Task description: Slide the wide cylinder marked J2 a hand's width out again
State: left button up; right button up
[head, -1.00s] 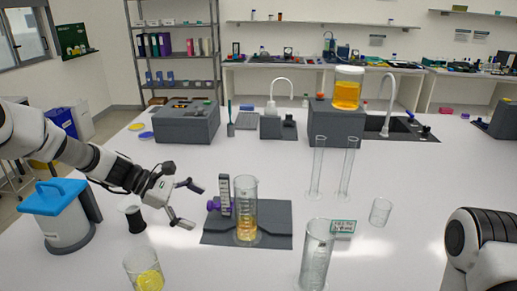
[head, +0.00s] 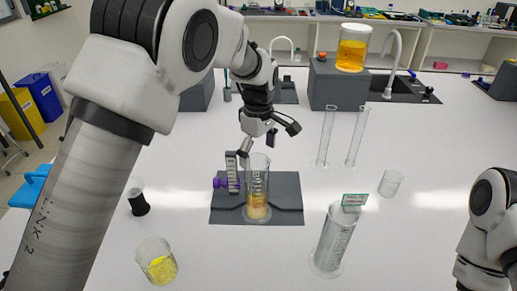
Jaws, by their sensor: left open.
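A wide, clear graduated cylinder (head: 333,243) stands upright at the front, right of centre, with a small green-edged card (head: 354,200) at its rim in the picture. I cannot read a J2 mark on any cylinder. Another graduated cylinder (head: 257,185), with amber liquid low inside, stands on a dark stepped base (head: 285,190) beside an upright scale with a purple knob (head: 222,183). My left gripper (head: 269,142) is open and empty, its fingers spread just above and behind that cylinder's rim in the picture. My right gripper is out of view.
Two thin tubes (head: 326,140) stand behind, on the right. A small empty beaker (head: 390,183), a beaker with yellow contents (head: 157,262) and a dark-bottomed vessel (head: 138,202) stand around. An amber jar (head: 352,48) sits on a grey block (head: 337,90).

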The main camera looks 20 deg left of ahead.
aim_at(257, 174)
pick_arm(q)
notch_tip(257, 174, down, 6)
jog(key=shift+f+p, duration=0.1)
jog(key=shift+p, duration=0.8)
jog(key=shift+f, duration=0.5)
jog(key=shift+s, duration=0.15)
jog(key=c, duration=1.6)
